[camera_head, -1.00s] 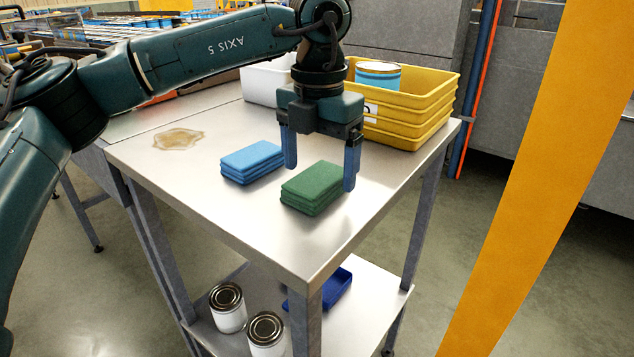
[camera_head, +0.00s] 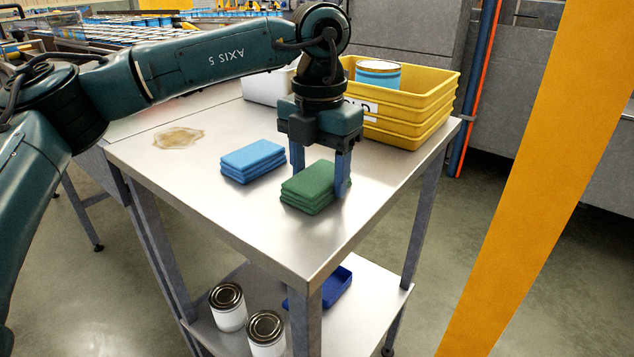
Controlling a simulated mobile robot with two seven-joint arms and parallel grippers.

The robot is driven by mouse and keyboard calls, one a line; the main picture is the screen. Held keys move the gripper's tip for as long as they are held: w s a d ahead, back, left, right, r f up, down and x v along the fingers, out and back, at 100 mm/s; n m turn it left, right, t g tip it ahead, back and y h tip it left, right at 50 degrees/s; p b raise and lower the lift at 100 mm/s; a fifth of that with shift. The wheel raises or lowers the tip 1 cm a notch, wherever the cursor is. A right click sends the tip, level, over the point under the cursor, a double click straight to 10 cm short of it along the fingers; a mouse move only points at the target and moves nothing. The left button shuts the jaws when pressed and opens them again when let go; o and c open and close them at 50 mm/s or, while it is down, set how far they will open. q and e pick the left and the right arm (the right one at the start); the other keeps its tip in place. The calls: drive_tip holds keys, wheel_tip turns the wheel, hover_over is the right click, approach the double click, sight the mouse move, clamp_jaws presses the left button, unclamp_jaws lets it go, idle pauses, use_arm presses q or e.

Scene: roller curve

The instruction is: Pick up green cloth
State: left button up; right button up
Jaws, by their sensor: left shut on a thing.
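The green cloth (camera_head: 307,188) is a folded stack lying on the metal table top, near its front right edge. My left gripper (camera_head: 321,182) reaches down over it from above, with its fingers on either side. The fingers are shut on the green cloth, which still lies at table level. The far side of the cloth is partly hidden by the gripper. My right gripper is not in view.
A folded blue cloth (camera_head: 252,161) lies just left of the green one. A yellow crate (camera_head: 412,117) with a blue-banded can (camera_head: 378,74) stands behind. A brown spill (camera_head: 179,138) marks the table's left. Cans (camera_head: 228,308) stand on the lower shelf.

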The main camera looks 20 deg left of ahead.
sight(319, 174)
use_arm(q)
wheel_tip(319, 174, up, 10)
idle(0.6)
drive_tip(key=o, duration=0.3)
drive_tip(key=shift+c, duration=1.1)
